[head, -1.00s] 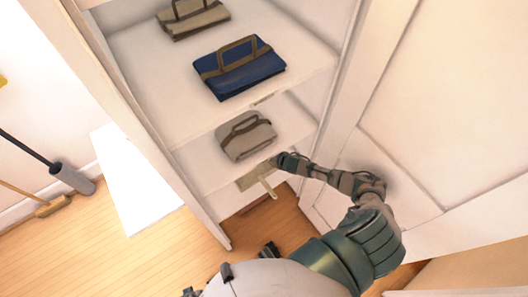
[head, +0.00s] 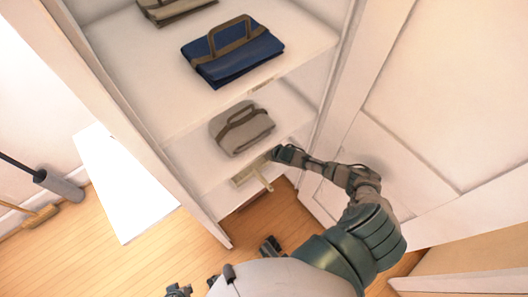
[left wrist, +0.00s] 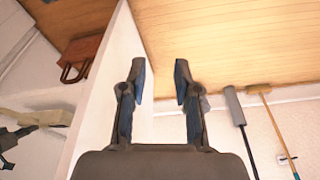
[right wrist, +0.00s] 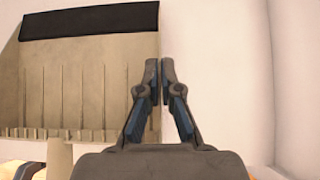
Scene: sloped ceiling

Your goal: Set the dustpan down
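The beige dustpan (head: 241,178) is in front of the low part of the open cupboard, below the grey bag in the head view, with its pale handle pointing down. In the right wrist view the dustpan (right wrist: 85,75) fills the left side, face on, with a dark band along its top. My right gripper (right wrist: 160,68) has its fingertips nearly together at the dustpan's right edge and looks shut on it. Whether the dustpan touches a surface beneath is unclear. My left gripper (left wrist: 160,68) is open and empty.
The cupboard shelves hold a grey bag (head: 241,129), a blue bag (head: 232,55) and a tan bag (head: 172,8). A white panelled door (head: 430,120) stands on the right. A broom (head: 40,215) and a grey-headed tool (head: 58,185) lean at left. Wooden floor (head: 180,240) is clear.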

